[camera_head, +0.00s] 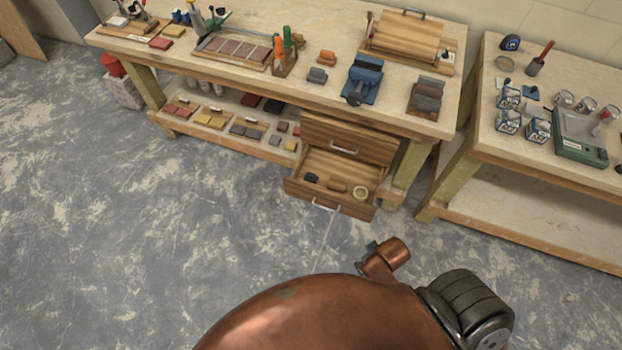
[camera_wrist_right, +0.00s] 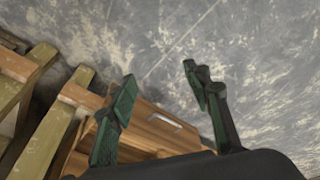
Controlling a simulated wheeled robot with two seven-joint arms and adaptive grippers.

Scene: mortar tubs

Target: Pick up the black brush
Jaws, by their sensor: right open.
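My right gripper (camera_wrist_right: 157,78) is open and empty in the right wrist view, with its two green fingers apart. Beyond it in that view is a wooden drawer front with a pale handle (camera_wrist_right: 165,120). In the head view, the open drawer (camera_head: 326,201) under the long bench holds a small black item (camera_head: 311,178), a brown item (camera_head: 337,186) and a pale yellow ring or roll (camera_head: 360,192). The black item may be the black brush; it is too small to tell. The right wrist view does not show the drawer's contents clearly. My left gripper is not in view.
The long wooden bench (camera_head: 330,97) carries blocks, tools and a wooden case (camera_head: 404,37). A second bench (camera_head: 498,140) at right carries small tubs and a green scale (camera_head: 581,150). The grey floor (camera_head: 180,240) in front is clear, apart from my own parts.

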